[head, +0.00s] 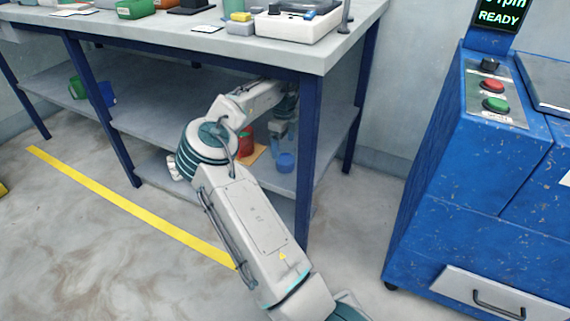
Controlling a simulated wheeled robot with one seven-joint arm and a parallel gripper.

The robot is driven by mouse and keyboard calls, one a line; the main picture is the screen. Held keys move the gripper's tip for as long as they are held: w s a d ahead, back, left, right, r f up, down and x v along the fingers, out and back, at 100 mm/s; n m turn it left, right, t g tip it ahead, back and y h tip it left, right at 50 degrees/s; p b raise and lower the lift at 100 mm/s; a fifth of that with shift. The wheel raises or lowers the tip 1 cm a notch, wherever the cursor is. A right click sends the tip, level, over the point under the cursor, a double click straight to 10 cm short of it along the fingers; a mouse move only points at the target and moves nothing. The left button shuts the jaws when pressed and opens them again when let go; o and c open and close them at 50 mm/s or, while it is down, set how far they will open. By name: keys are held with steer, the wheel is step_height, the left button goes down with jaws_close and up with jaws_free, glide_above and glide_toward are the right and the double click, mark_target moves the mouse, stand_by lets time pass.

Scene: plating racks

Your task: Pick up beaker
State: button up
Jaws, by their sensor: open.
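A small blue cup-like object (286,162) stands on the lower shelf under the bench. It may be the beaker, but it is too small here to be sure. My gripper (283,145) is under the bench top, pointing down just above this object. Its jaws are open, and its fingers are small and shaded. I cannot tell whether they touch the object or are apart from it.
The bench top (240,50) is directly over my arm, and a blue bench leg (307,150) stands just right of my gripper. A red container (246,142) and an orange flat item (257,154) lie left of it. A blue machine (470,170) stands at right.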

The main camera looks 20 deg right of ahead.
mark_target(285, 153)
steer(key=f+b, duration=0.1)
steer(key=f, duration=0.1)
steer(key=f+b, duration=0.1)
steer(key=f, duration=0.2)
steer(key=shift+s+d+b, duration=0.2)
steer(key=shift+b, duration=0.15)
steer(key=shift+r, duration=0.1)
steer(key=c, duration=1.1)
steer(key=shift+c, duration=0.2)
steer(key=shift+r, duration=0.15)
